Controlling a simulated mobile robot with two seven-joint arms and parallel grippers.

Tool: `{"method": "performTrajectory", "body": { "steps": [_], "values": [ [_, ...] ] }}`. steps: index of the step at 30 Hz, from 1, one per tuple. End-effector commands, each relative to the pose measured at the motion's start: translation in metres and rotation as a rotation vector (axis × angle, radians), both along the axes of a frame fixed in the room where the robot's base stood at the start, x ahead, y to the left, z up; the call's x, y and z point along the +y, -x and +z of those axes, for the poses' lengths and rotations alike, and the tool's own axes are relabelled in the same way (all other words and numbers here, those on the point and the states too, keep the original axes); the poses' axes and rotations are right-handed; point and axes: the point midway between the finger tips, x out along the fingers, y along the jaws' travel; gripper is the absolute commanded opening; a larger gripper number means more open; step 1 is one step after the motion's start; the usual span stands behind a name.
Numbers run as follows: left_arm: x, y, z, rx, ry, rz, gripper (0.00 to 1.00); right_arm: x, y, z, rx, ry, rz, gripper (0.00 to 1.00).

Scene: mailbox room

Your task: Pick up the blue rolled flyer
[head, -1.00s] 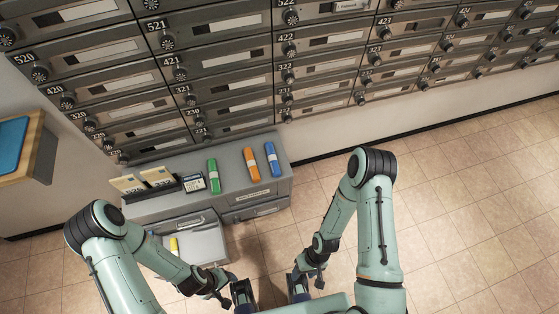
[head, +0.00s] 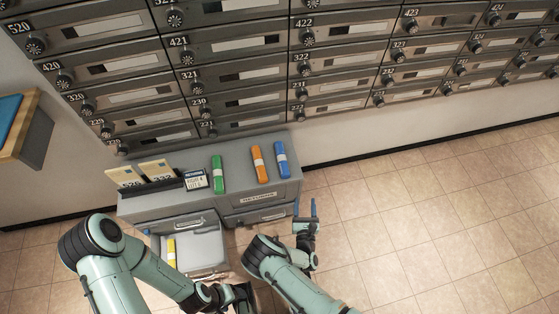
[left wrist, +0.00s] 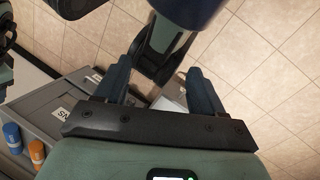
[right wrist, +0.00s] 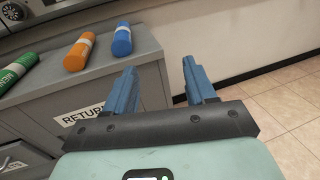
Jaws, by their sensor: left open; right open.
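The blue rolled flyer (head: 281,160) lies on the grey cabinet top near its right end, with a pale band around it. It also shows in the right wrist view (right wrist: 122,40), beyond the left finger. My right gripper (head: 308,216) is open and empty, in front of the cabinet's right end and below the top's level; its fingers also show in the right wrist view (right wrist: 158,88). My left gripper (head: 246,297) is low in front of the cabinet, partly cut off at the frame's bottom. In the left wrist view (left wrist: 163,88) its fingers are apart with nothing between them.
An orange roll (head: 259,164) lies left of the blue one, then a green roll (head: 218,174). A card holder (head: 150,186) stands further left. An open drawer (head: 205,247) holds a yellow roll (head: 171,252). Mailboxes (head: 240,75) rise behind. Floor at right is clear.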

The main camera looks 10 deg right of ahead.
Motion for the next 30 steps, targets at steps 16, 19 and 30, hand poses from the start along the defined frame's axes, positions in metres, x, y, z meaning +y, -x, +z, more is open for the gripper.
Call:
{"method": "performTrajectory", "body": {
  "steps": [16, 19, 30],
  "values": [
    [0.001, -0.008, -0.018, -0.029, -0.005, -0.002, 0.69, 0.044, -0.036, -0.003, -0.032, 0.003, 0.201, 0.55],
    [0.005, -0.018, -0.026, -0.054, -0.017, 0.008, 0.69, 0.044, -0.047, -0.004, -0.031, 0.003, 0.200, 0.55],
    [0.021, -0.050, -0.052, -0.141, -0.060, 0.044, 0.69, 0.043, -0.085, -0.004, -0.031, 0.003, 0.198, 0.55]
  ]
}}
